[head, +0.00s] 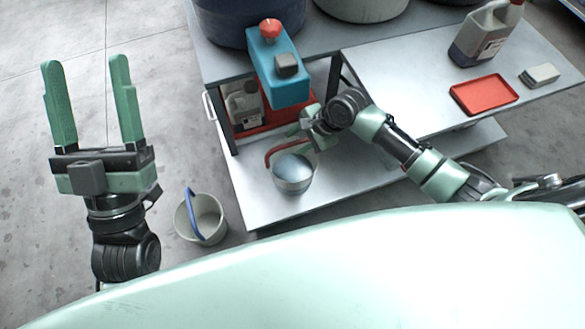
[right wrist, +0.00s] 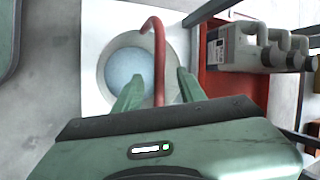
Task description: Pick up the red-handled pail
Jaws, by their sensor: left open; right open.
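The red-handled pail (head: 293,178) stands on the lower shelf of the cart, with bluish contents inside. Its red handle (head: 273,155) is raised to one side. My right gripper (head: 303,128) is just beyond the pail, near the handle. In the right wrist view, the open fingers (right wrist: 159,88) have the red handle (right wrist: 159,50) running between them, with no visible grip on it; the pail (right wrist: 105,72) shows beyond. My left gripper (head: 86,62) is open and empty, over the floor at the left.
A blue-handled pail (head: 210,213) stands on the floor beside the cart. A red tray (head: 484,94) and a jug (head: 486,40) are on the worktop. Jugs (head: 244,104) stand in a red bin under the upper shelf. Cart posts (head: 333,75) stand near my right arm.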

